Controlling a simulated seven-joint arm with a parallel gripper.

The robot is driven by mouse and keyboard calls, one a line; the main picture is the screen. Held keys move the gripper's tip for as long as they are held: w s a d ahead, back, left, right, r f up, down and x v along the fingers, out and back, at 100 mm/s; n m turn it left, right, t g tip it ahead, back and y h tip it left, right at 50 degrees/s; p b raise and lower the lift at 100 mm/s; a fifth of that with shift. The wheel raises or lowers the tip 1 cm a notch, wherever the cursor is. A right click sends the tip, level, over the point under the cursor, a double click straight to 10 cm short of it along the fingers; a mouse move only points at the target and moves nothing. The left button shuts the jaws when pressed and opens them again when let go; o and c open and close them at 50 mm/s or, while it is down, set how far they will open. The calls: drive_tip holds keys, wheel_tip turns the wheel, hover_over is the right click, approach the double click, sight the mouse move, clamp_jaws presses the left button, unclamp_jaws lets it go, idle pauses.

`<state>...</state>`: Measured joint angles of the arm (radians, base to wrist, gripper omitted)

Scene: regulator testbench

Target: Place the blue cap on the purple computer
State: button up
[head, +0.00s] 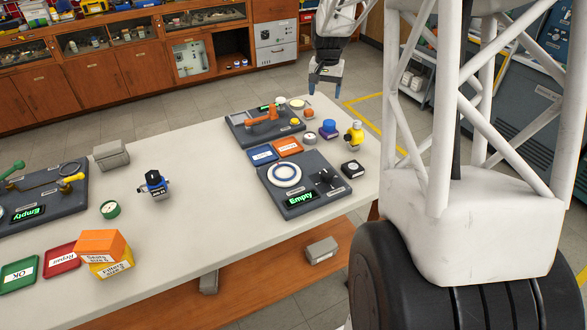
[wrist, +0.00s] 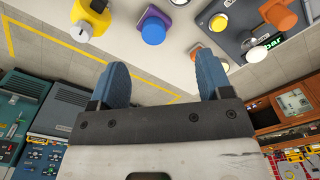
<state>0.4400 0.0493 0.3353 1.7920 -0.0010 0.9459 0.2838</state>
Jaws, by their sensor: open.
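A blue cap (head: 329,124) shows near the far right end of the white table. It sits against a small purple body (head: 329,135), which may be the purple computer. In the wrist view the round blue cap (wrist: 153,31) shows in front of the purple body (wrist: 155,10); I cannot tell whether they are joined. My gripper (head: 325,90) is above and behind the table's far edge, with its blue fingers pointing down. In the wrist view my gripper (wrist: 161,65) is open, its fingers wide apart with nothing between them. The cap lies beyond the fingertips.
A yellow part (head: 355,136) stands right of the cap, and a black part (head: 352,169) is nearer. A dark station with an orange lever (head: 264,116) lies to the left. A dark panel with a white ring (head: 284,175) is in front. The table's middle (head: 215,205) is clear.

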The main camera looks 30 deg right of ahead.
drive_tip(key=s+a+r+n, duration=0.1)
drive_tip(key=s+a+r, duration=0.2)
drive_tip(key=s+a, duration=0.25)
drive_tip(key=s+a+r+n+t, duration=0.1)
drive_tip(key=s+a+r+n, duration=0.15)
drive_tip(key=s+a, duration=0.35)
drive_tip(key=s+a+r, duration=0.4)
drive_tip(key=a, duration=0.4)
drive_tip(key=s+a+n, duration=0.1)
drive_tip(key=s+a, duration=0.2)
drive_tip(key=s, duration=0.4)
drive_tip(key=s+a+f+n+t, duration=0.1)
drive_tip(key=s+a+n, duration=0.1)
drive_tip(key=s+a, duration=0.2)
drive_tip(key=s+a+f+n, duration=0.1)
drive_tip(key=s+a, duration=0.3)
drive_tip(key=s, duration=0.6)
drive_tip(key=shift+s+a, duration=0.15)
